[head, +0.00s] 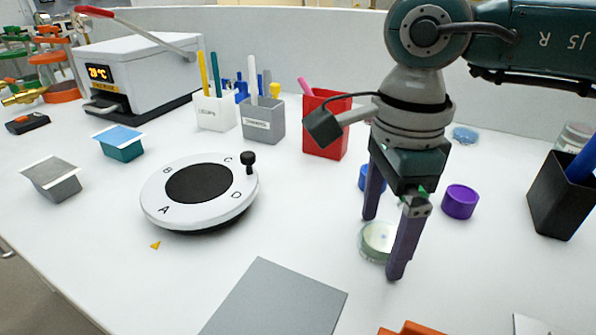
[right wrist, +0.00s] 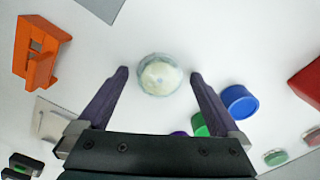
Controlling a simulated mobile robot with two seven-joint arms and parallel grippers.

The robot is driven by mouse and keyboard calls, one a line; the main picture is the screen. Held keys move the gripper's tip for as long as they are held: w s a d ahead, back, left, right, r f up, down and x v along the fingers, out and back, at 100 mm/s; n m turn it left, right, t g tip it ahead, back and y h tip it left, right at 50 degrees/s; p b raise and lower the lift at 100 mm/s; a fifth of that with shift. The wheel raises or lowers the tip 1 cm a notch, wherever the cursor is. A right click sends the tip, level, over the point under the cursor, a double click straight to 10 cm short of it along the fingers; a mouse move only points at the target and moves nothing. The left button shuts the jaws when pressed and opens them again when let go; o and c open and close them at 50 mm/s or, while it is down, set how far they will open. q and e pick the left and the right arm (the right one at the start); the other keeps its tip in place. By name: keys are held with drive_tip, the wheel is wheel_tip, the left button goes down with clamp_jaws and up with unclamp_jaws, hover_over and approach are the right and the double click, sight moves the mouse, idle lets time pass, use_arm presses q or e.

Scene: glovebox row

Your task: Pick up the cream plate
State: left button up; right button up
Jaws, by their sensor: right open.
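The cream plate (head: 376,241) is a small round clear dish with cream contents, lying flat on the white bench. In the head view my right gripper (head: 381,248) is over it with its fingers pointing down, and one finger hides part of its right side. In the right wrist view the plate (right wrist: 160,75) shows whole, between and just beyond the tips of the open fingers (right wrist: 158,72). The gripper is empty; I cannot tell whether a finger touches the plate. My left gripper is not in view.
A purple cap (head: 460,202) and a blue cap (right wrist: 240,101) are close to the gripper. A grey slab (head: 275,300) and an orange part (right wrist: 35,55) lie near. A round lettered turntable (head: 200,222) stands left; a red bin (head: 325,130) stands behind.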

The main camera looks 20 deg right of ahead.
drive_tip(key=c, duration=1.3)
drive_tip(key=shift+r, duration=0.15)
